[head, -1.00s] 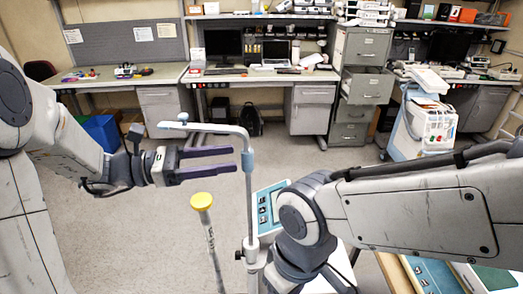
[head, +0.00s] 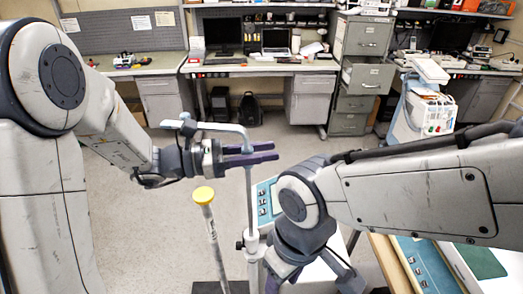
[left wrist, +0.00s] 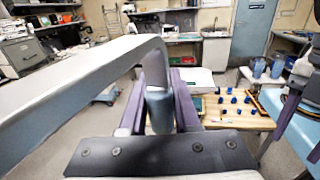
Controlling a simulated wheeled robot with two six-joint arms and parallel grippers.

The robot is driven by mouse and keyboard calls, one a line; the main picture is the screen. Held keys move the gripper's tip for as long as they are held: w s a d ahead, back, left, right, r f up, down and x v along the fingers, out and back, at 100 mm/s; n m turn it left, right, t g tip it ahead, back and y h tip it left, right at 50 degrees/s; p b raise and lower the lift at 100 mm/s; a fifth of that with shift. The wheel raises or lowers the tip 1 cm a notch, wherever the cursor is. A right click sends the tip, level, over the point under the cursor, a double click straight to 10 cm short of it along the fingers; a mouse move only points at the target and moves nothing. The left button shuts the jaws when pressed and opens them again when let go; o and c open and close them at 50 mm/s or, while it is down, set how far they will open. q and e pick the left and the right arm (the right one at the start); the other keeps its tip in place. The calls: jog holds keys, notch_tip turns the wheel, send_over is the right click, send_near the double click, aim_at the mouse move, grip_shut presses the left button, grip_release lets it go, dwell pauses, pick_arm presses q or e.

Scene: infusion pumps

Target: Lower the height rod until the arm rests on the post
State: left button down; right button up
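The height rod (head: 249,205) stands upright from a light post (head: 252,246). The pale grey arm (head: 218,127) at its top bends down into a blue-grey collar, which shows in the left wrist view (left wrist: 160,112). My left gripper (head: 276,151) is level at this collar, with one purple finger on each side. The fingers lie close to the collar, but I cannot tell whether they press on it.
A teal-edged panel (head: 264,203) is behind the rod. A wooden table with blue pieces (left wrist: 235,115) shows in the left wrist view. Desks and a cabinet line the back; the floor between is open.

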pick_arm(q)
notch_tip(320, 180, down, 10)
jog(key=b, duration=0.7)
jog(key=shift+r, duration=0.15)
jog(key=c, duration=0.6)
grip_release()
jog(key=shift+r, duration=0.15)
